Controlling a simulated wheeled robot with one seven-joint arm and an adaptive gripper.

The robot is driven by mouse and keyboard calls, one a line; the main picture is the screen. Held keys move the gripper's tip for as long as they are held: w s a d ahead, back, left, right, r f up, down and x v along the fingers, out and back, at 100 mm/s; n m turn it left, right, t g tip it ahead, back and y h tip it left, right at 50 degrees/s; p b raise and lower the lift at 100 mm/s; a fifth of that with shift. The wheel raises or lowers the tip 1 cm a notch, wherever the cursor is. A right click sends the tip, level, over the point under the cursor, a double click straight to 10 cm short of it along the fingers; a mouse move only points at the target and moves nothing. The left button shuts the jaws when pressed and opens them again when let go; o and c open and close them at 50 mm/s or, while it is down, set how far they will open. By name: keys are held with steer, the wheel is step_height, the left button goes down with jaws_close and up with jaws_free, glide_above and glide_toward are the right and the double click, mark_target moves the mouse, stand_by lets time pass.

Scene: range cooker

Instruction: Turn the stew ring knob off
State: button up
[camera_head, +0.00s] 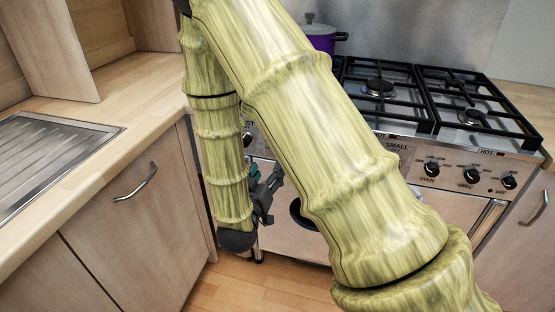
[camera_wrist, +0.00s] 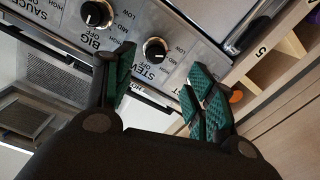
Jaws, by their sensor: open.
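The stew ring knob (camera_wrist: 155,50) is a round black knob with a light face, on the steel control panel (camera_wrist: 183,38) above the lettering STEW. In the wrist view it lies between the tips of my open gripper (camera_wrist: 162,64), beyond them; no contact is visible. I cannot tell its exact setting. My gripper has green-padded fingers and holds nothing. In the head view my gripper (camera_head: 266,190) is low in front of the cooker's left side, and my arm hides most of the panel there.
The BIG knob (camera_wrist: 97,14) is beside the stew knob. Oven (camera_head: 431,168) and grill (camera_head: 472,175) knobs sit further right on the cooker. A purple pot (camera_head: 318,40) stands at the hob's back left. A wooden cabinet (camera_head: 130,225) closes off the left side.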

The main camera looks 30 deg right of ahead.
steer(key=shift+h, duration=0.3)
steer(key=x, duration=1.1)
steer(key=shift+r, duration=0.4)
steer(key=shift+s, duration=0.1)
steer(key=c, duration=1)
